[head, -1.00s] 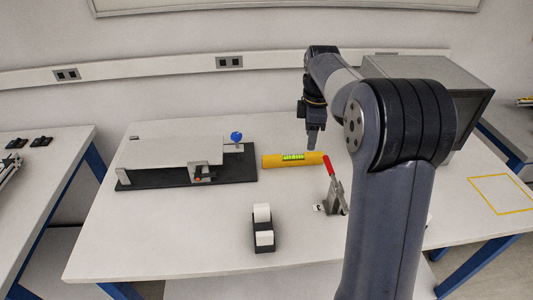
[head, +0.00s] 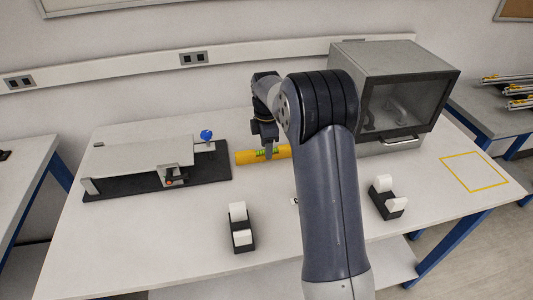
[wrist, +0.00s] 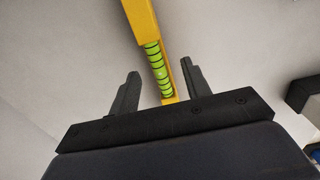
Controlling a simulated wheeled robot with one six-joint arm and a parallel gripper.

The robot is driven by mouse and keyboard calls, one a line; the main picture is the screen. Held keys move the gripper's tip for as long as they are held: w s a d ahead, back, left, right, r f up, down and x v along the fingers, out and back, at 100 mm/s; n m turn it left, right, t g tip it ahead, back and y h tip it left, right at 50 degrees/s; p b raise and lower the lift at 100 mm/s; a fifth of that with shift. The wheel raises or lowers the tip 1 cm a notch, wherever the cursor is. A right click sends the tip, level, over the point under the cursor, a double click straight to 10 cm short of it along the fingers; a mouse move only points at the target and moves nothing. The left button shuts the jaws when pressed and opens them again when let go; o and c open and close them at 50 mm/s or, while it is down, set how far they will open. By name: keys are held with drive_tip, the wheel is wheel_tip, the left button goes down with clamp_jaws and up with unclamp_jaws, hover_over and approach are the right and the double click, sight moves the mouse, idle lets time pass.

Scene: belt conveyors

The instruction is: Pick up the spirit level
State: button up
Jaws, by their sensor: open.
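The spirit level is a yellow bar (head: 247,157) with a green vial, lying on the white table in the head view, partly hidden behind my arm at its right end. In the wrist view the spirit level (wrist: 143,22) runs down from the top edge to between the fingers. My gripper (head: 268,153) is at the level's middle, by the green vial. In the wrist view my gripper (wrist: 160,82) is open, with one finger on each side of the bar. A gap shows left of the bar, while the right finger is close to it. Contact cannot be told.
A black-based fixture with a blue knob (head: 207,135) stands left of the level. A grey box with a glass door (head: 400,95) stands at the back right. Black holders with white blocks stand in front (head: 242,241) and at right (head: 380,203). A yellow outlined square (head: 473,171) is clear.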

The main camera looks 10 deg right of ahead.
wheel_tip(320, 180, down, 2)
clamp_jaws()
idle(0.6)
